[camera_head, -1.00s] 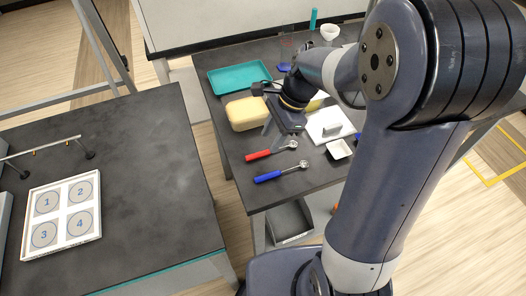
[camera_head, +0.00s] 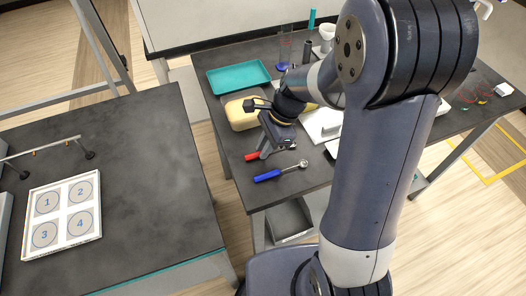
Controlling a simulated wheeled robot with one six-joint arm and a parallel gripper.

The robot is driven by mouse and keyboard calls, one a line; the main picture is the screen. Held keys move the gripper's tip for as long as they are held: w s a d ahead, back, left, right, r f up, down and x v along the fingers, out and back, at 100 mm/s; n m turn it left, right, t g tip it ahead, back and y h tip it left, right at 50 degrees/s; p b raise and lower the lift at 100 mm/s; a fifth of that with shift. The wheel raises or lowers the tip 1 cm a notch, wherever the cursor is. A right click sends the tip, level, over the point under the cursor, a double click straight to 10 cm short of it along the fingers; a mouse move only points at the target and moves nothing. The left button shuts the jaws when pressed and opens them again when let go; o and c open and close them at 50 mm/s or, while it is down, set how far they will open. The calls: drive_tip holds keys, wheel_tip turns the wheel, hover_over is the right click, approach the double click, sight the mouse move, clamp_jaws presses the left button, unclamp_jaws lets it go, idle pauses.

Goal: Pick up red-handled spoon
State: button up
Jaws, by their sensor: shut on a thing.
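The red-handled spoon lies on the dark table toward its front left; the left end of its red handle (camera_head: 251,157) shows. The rest of the spoon is hidden behind my gripper. My gripper (camera_head: 266,153) is down at the red handle, shut on it. The handle looks at table height; I cannot tell whether it is lifted. A blue-handled spoon (camera_head: 268,176) lies just in front of it, its metal bowl to the right.
A white board (camera_head: 318,124) is to the right, partly behind my arm. The table's left front corner is clear.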

clamp_jaws()
wheel_tip(320, 180, up, 10)
idle(0.5)
idle(0.6)
